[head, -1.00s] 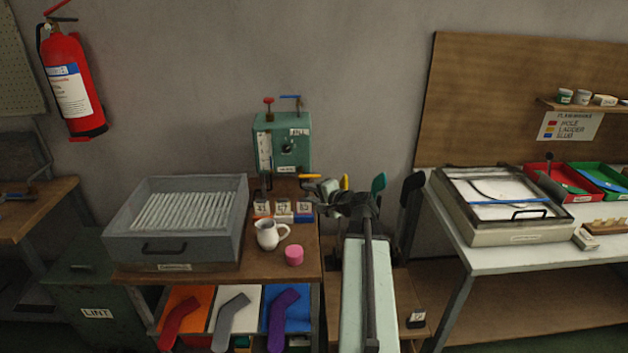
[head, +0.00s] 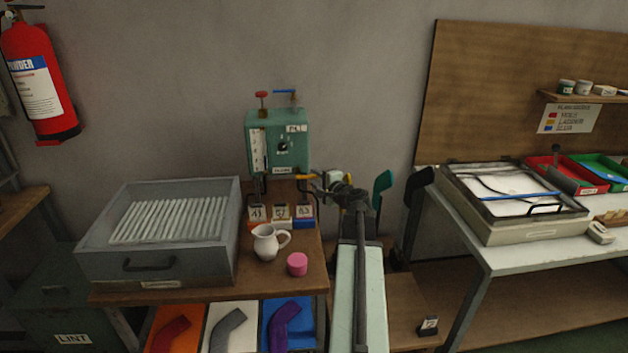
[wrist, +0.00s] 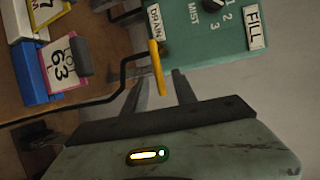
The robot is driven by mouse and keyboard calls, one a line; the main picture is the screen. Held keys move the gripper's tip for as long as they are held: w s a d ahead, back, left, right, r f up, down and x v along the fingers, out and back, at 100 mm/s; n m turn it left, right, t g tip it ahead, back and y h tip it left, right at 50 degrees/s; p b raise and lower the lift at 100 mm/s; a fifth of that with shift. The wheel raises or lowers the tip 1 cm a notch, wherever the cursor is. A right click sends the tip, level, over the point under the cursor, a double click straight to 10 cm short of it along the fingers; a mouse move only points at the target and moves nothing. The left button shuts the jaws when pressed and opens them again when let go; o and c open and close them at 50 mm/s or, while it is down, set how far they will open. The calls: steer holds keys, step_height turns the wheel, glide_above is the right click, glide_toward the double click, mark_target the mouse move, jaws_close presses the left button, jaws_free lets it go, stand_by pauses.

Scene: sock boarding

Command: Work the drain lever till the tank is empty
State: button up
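The teal tank box (head: 262,128) stands against the wall at the back of the wooden bench, with a pale upright gauge strip (head: 257,150) on its front. The gauge level is too small to read. The yellow drain lever (head: 305,176) sticks out to the right at the box's lower edge. In the wrist view the lever (wrist: 157,66) is beside the DRAIN label (wrist: 155,21). My gripper (head: 333,180) is just right of the lever. In the wrist view its two dark fingers (wrist: 160,92) are apart, with the lever's end appearing between them; contact cannot be told.
Numbered blocks (head: 281,215), a white jug (head: 267,243) and a pink cylinder (head: 297,264) stand on the bench before the box. A grey tray of white rods (head: 140,265) is at left. A black bent rod (wrist: 122,80) runs close to my fingers.

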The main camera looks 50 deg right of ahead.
steer(key=shift+x, duration=1.15)
steer(key=shift+s+d, duration=0.1)
jaws_close()
